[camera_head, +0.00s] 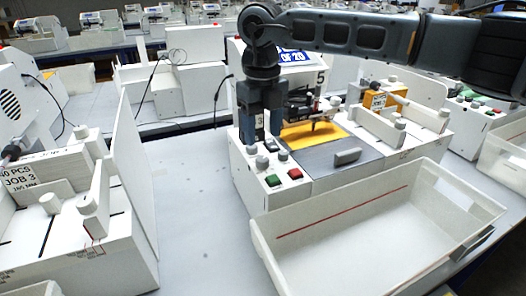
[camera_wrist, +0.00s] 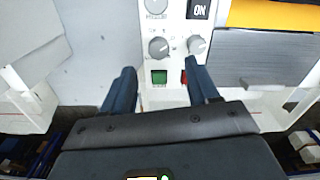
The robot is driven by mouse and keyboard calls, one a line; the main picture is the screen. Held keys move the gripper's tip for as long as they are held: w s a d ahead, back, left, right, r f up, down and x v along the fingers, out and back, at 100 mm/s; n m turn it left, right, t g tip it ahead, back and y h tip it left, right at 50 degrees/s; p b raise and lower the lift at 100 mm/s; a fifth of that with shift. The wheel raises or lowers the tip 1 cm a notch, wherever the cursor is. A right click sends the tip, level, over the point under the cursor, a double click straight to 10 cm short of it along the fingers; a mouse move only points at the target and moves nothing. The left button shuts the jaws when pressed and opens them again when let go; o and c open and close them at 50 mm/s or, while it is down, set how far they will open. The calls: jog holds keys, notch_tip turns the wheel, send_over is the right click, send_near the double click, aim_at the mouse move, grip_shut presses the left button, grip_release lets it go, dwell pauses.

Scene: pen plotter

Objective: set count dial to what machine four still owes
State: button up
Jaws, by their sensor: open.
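A white plotter machine (camera_head: 262,190) stands in front of me, with a blue sign reading "OF 20" (camera_head: 293,56), partly hidden by my arm, and a "5" beside it. Its control panel carries grey dials; in the wrist view, two lower dials (camera_wrist: 158,48) (camera_wrist: 198,45) sit above a green button (camera_wrist: 159,78) and a red button (camera_wrist: 184,77). A third dial (camera_wrist: 157,7) is at the top edge. I cannot read which is the count dial. My gripper (camera_wrist: 160,72) is open and empty over the panel, its fingers either side of the buttons; it also shows in the head view (camera_head: 262,135).
A white bin (camera_head: 370,215) with a red line stands at the front right. A left machine (camera_head: 70,235) bears a "JOB 3" card (camera_head: 20,180) and a tall panel (camera_head: 125,185). A yellow sheet (camera_head: 318,134) lies on the plotter bed. The table between machines is clear.

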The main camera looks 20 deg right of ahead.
aim_at(262, 159)
notch_tip(262, 159, down, 7)
jog(key=shift+a+r+p, duration=0.1)
jog(key=shift+p, duration=0.45)
jog(key=c, duration=1)
jog(key=shift+c, duration=0.2)
jog(key=m, duration=0.4)
jog(key=shift+m, duration=1.8)
